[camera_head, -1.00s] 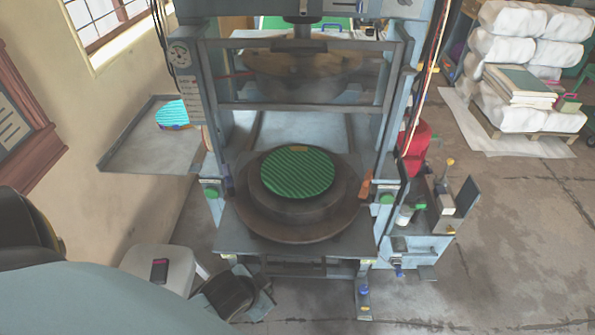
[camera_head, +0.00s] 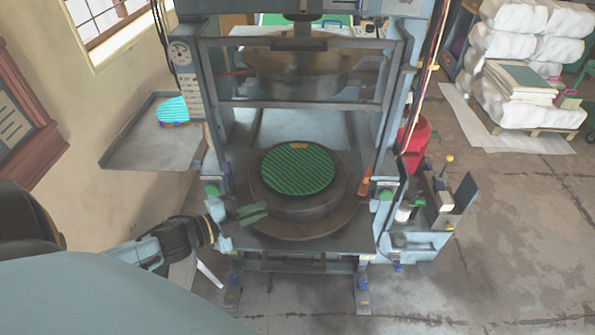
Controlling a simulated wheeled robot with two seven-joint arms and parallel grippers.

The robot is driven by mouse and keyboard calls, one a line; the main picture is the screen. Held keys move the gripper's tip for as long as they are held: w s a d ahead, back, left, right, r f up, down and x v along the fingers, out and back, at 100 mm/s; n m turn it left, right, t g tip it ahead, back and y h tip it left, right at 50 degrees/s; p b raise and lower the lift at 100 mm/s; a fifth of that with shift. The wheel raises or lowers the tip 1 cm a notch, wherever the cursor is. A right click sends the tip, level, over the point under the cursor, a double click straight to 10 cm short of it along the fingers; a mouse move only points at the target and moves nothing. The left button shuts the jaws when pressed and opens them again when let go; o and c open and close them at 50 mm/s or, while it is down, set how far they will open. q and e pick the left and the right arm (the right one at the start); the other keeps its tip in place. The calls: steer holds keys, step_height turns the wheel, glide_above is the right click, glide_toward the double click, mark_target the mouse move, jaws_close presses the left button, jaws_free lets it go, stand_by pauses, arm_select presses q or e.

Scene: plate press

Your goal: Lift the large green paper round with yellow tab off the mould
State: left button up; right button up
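The large green paper round (camera_head: 298,168), with dark stripes, lies flat on the dark round mould (camera_head: 300,205) in the middle of the press. Its small yellow tab (camera_head: 299,146) shows at its far edge. My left gripper (camera_head: 266,209) reaches in from the left, low beside the near-left rim of the mould's base. Its green fingers point right and lie below and left of the paper round, apart from it. They look empty, but their gap is too small to judge. My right gripper is out of view.
The press's upper plate (camera_head: 302,75) hangs above, between upright posts. A red container (camera_head: 415,140) and a shelf with bottles stand at right. White bundles (camera_head: 530,60) are stacked far right.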

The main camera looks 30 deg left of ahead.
mark_target(309, 193)
arm_select(q)
steer(key=shift+m+h, duration=0.3)
steer(key=x, duration=1.3)
steer(key=shift+w+r, duration=0.1)
steer(key=shift+w, duration=0.05)
jaws_close()
